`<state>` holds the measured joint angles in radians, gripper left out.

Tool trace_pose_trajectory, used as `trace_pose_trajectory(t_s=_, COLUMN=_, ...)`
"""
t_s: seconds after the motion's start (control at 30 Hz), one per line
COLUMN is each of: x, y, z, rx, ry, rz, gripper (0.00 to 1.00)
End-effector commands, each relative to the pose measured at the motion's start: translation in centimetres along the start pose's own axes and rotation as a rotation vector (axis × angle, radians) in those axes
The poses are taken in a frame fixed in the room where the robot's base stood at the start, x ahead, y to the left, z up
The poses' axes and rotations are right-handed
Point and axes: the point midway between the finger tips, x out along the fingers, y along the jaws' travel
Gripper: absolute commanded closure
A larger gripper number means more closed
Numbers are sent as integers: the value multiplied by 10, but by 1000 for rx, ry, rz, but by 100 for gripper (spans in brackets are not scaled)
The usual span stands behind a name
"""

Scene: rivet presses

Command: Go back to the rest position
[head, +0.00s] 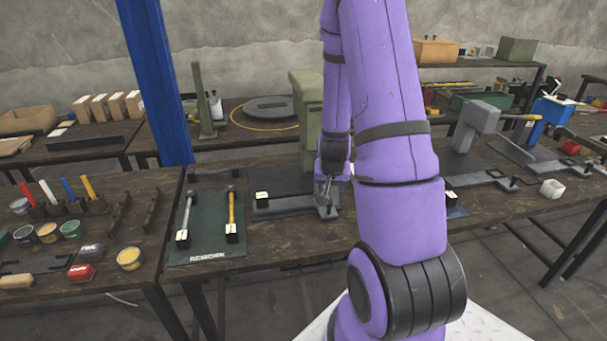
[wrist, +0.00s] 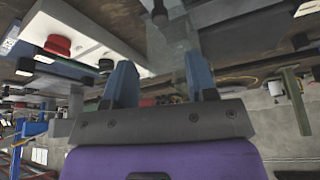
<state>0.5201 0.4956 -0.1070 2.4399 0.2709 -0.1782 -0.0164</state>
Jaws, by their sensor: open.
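My gripper (head: 327,188) is at the end of my purple arm, low over the middle of the workbench, in front of a green press (head: 308,100). In the wrist view my gripper's two blue-grey fingers (wrist: 161,85) stand well apart, with nothing clearly held between them. In the head view the fingers are small and close to the press's grey base plate (head: 285,206); I cannot tell whether they touch it. My arm hides part of the bench behind it.
A green mat (head: 208,252) with two handled tools lies left of the press. Pots and coloured-handled tools fill the left bench (head: 160,183). A blue post (head: 158,80) stands behind. A grey press (head: 475,125) and a white cup (head: 552,188) are on the right.

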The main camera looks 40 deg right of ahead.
Motion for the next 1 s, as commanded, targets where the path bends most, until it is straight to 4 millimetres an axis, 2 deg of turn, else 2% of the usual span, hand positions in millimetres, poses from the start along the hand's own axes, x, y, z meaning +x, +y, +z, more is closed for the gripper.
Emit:
trace_pose_trajectory(t_s=0.27, x=-1, y=-1, z=0, rx=-2, ry=1, rz=-2, gripper=48)
trace_pose_trajectory(t_s=0.37, x=-10, y=-8, z=-3, rx=-13, ry=4, rz=-16, gripper=48)
trace_pose_trajectory(t_s=0.43, x=-24, y=-18, z=-5, rx=-33, ry=6, rz=-36, gripper=48)
trace_pose_trajectory(t_s=0.67, x=-98, y=-61, z=-7, rx=-138, ry=8, rz=-131, gripper=48)
trace_pose_trajectory(t_s=0.8, x=-145, y=-83, z=0, rx=-211, ry=6, rz=-184, gripper=48)
trace_pose_trajectory(t_s=1.0, x=-211, y=-104, z=19, rx=-322, ry=7, rz=-247, gripper=48)
